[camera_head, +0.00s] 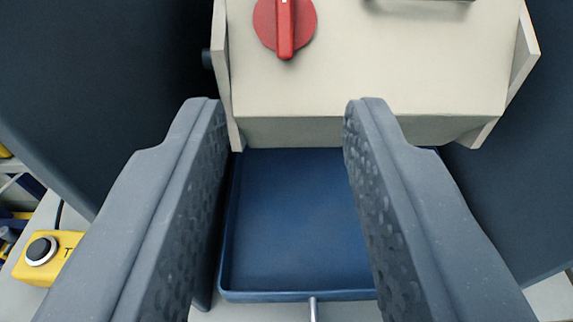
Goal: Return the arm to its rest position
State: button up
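My gripper (283,125) is seen from behind in the head camera view. Its two grey fingers, with dimpled inner faces, stand wide apart with nothing between them. Through the gap I see a dark blue tray (295,225) below and beyond. The right finger hides the tray's right side. The rest of my arm is not in view.
A beige control box (400,70) with a red rotary knob (285,22) stands ahead at the top. Dark panels (90,80) flank it on both sides. A yellow box with a black button (42,252) sits at the lower left. A thin metal rod (313,309) shows below the tray.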

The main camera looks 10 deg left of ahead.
jog(key=w+d+r+g, duration=0.1)
jog(key=w+d+r, duration=0.2)
jog(key=d+r, duration=0.55)
jog(key=w+d+r+g, duration=0.1)
jog(key=w+d+r, duration=0.2)
jog(key=d+r, duration=0.55)
jog(key=s+d+r+m+h, duration=0.1)
jog(key=s+d+r, duration=0.2)
jog(key=d+r, duration=0.6)
jog(key=s+d+r+m+t+h, duration=0.1)
jog(key=s+d+r+h, duration=0.1)
jog(key=d+r, duration=0.7)
jog(key=shift+s+d+t+h, duration=0.25)
jog(key=shift+s+t+h, duration=0.05)
jog(key=shift+s, duration=0.5)
